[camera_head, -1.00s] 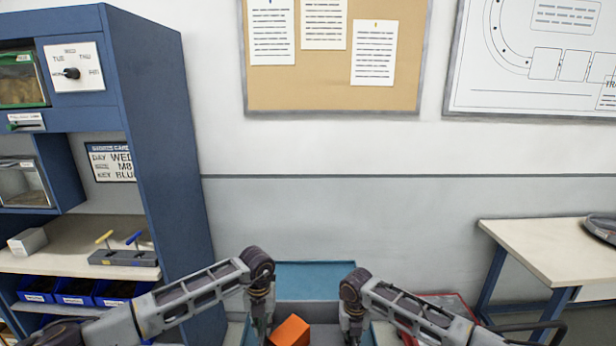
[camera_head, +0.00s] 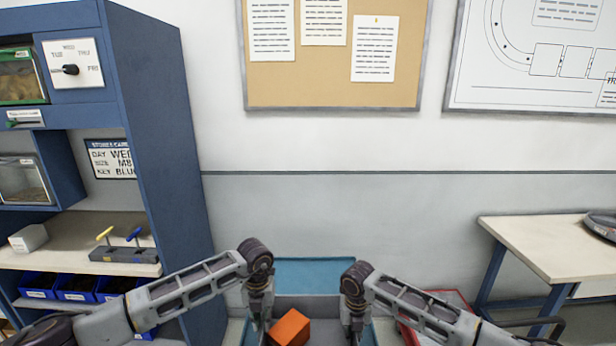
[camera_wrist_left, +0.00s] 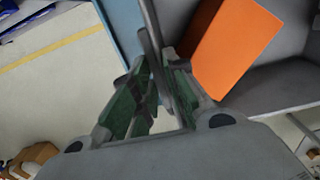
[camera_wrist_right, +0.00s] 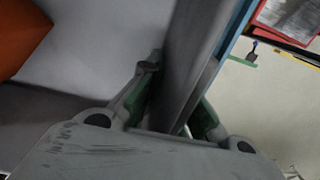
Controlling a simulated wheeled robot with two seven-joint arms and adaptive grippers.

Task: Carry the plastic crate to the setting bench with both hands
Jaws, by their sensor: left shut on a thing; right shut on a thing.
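The plastic crate (camera_head: 318,305), grey inside, is at the bottom centre of the head view, between my two arms. An orange block (camera_head: 290,328) lies inside it at the left. My left gripper (camera_wrist_left: 163,75) is shut on the crate's wall on the left side. My right gripper (camera_wrist_right: 172,88) is shut on the opposite wall on the right side. The orange block also shows in the left wrist view (camera_wrist_left: 228,45). The crate's lower part and near side are cut off in the head view. I cannot tell which bench is the setting bench.
A light-topped bench with blue legs (camera_head: 545,250) stands at the right. A blue shelf unit (camera_head: 160,140) stands at the left. A blue surface (camera_head: 315,273) shows behind the crate. A red-edged thing (camera_head: 452,300) is behind my right arm.

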